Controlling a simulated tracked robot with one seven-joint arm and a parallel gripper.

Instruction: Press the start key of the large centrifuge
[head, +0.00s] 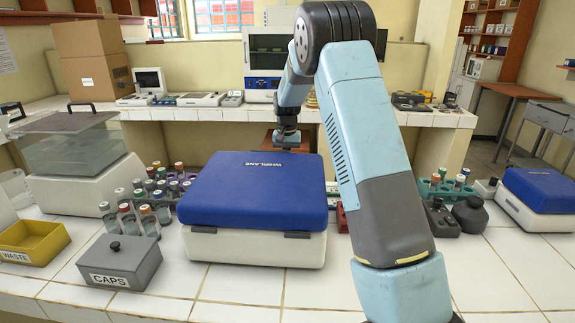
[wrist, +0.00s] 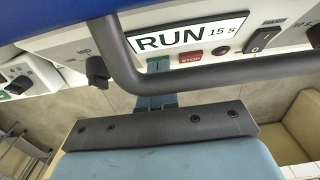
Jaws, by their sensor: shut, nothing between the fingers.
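The large centrifuge (head: 255,190), white with a closed blue lid, stands mid-bench in the head view. Its panel shows in the wrist view, with a display (wrist: 187,37) reading "RUN 15 s" and a red STOP key (wrist: 191,58). Left of STOP, a green key (wrist: 158,62) is partly covered by my gripper and a dark bar. My gripper (head: 287,140) is behind the centrifuge in the head view. In the wrist view, its shut, empty light blue fingers (wrist: 156,78) reach up to the green key. I cannot tell whether they touch it.
The dark curved bar (wrist: 220,82) crosses before the panel. A black rocker switch (wrist: 262,40) and red lamp (wrist: 221,51) lie right of STOP. Tube racks (head: 160,185) and a grey CAPS box (head: 118,262) stand left; a small blue-lidded device (head: 540,190) stands right.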

